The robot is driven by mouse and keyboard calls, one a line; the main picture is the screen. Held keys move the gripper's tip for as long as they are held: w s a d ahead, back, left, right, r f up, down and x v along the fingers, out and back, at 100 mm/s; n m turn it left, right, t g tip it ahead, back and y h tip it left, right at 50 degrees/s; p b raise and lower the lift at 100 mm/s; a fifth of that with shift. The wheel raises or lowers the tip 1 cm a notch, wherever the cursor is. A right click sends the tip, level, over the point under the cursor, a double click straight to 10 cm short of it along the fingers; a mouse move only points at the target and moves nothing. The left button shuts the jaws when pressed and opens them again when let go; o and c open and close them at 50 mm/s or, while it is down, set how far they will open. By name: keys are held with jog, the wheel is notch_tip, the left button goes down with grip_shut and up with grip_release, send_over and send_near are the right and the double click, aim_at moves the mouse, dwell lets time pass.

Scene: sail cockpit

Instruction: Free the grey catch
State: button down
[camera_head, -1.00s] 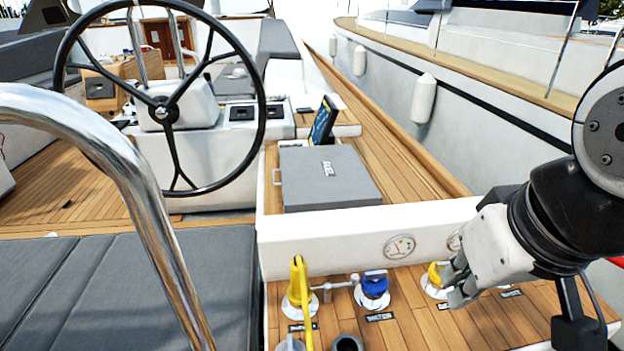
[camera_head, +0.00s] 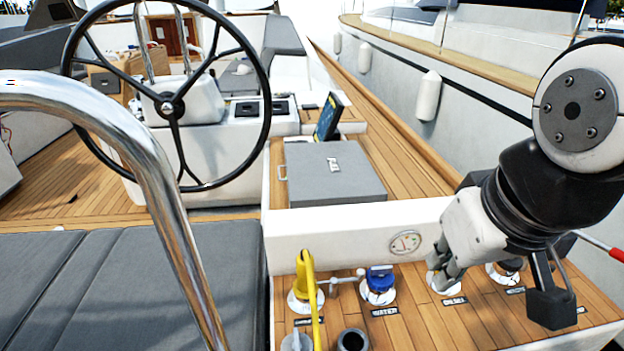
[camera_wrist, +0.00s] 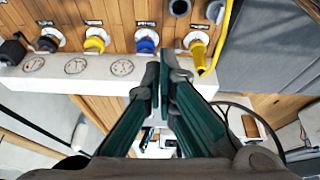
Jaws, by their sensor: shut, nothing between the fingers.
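My gripper (camera_head: 441,281) is shut and empty above the wooden panel, in front of the DIESEL fitting, whose cap it hides in the head view. In the wrist view the closed fingers (camera_wrist: 166,72) point toward the row of fittings, nearest the blue cap (camera_wrist: 146,42). No part is clearly marked as the grey catch. A small grey metal lever (camera_head: 343,281) lies between the yellow plug (camera_head: 304,270) and the blue cap (camera_head: 379,277) in the head view. A grey box lid (camera_head: 335,175) with a light handle stands behind the white ledge.
The white ledge (camera_head: 345,235) with gauges rises behind the fittings. The chrome rail (camera_head: 150,165) and steering wheel (camera_head: 265,95) are at left; grey cushions (camera_head: 130,285) lie below.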

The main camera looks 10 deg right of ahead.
jog(key=w+f+n+y+b, duration=0.1)
jog(key=w+f+n+b, duration=0.1)
jog(key=w+f, duration=0.9)
jog(key=w+f+n+y+b, duration=0.1)
jog(key=w+f+n+b, duration=0.2)
jog(key=w+f, duration=0.7)
jog(key=w, duration=0.6)
jog(key=shift+w+d+f+g+b, duration=0.25)
jog(key=shift+d+f+g+b, duration=0.1)
jog(key=shift+d+f+g, duration=0.05)
jog(key=b+x, duration=0.2)
jog(key=x, duration=0.8)
jog(key=shift+s+m, duration=0.15)
jog(key=shift+m, duration=0.15)
